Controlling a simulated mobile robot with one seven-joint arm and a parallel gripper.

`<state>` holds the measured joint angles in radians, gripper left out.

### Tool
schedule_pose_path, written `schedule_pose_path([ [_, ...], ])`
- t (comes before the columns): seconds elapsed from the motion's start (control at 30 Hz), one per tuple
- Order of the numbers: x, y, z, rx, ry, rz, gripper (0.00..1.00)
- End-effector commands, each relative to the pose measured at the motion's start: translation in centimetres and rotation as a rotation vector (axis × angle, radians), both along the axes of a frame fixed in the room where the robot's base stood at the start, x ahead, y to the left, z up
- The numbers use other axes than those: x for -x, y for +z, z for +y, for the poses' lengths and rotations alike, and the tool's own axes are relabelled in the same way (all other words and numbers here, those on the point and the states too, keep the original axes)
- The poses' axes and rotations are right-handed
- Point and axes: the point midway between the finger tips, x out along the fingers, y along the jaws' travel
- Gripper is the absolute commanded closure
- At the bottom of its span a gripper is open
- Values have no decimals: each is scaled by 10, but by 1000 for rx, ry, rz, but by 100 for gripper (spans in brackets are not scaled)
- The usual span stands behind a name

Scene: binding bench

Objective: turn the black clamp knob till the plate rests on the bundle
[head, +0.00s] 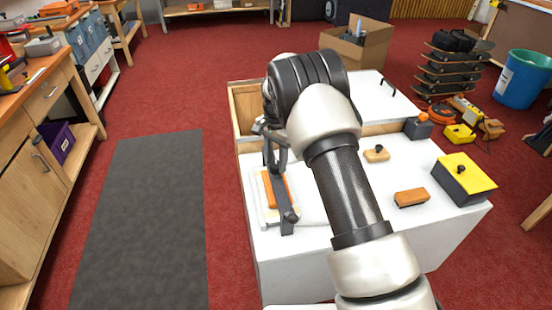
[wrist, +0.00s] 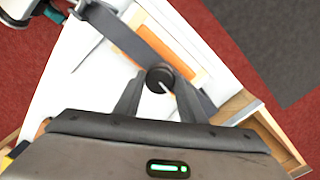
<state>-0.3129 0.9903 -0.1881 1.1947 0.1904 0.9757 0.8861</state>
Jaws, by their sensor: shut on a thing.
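The black clamp knob (wrist: 160,78) sits between the fingers of my gripper (wrist: 160,92) in the wrist view; the gripper is shut on it. A pale mark on the knob points down and right. A dark clamp bar (wrist: 128,38) crosses above an orange block (wrist: 172,47) on a pale wooden base (wrist: 205,35). In the head view the dark bar (head: 287,217), the orange block (head: 266,190) and the base (head: 264,212) are at the bench's left side. My gripper (head: 272,150) is partly hidden there. I cannot make out the plate's gap to the bundle.
The white bench (head: 330,262) also holds a wooden-orange block (head: 411,197), a small knobbed block (head: 376,155) and a yellow-topped dark box (head: 466,175). An open wooden compartment (head: 243,112) lies behind the clamp. A grey floor mat (head: 150,220) is left of the bench.

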Motion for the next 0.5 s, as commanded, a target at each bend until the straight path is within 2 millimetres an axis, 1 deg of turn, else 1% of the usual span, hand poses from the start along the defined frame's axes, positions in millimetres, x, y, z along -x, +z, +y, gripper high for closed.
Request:
schedule_pose_path([
  [0.03,-4,7,1,-1,-43,-11,86],
  [0.5,-4,8,1,-2,-488,-13,86],
])
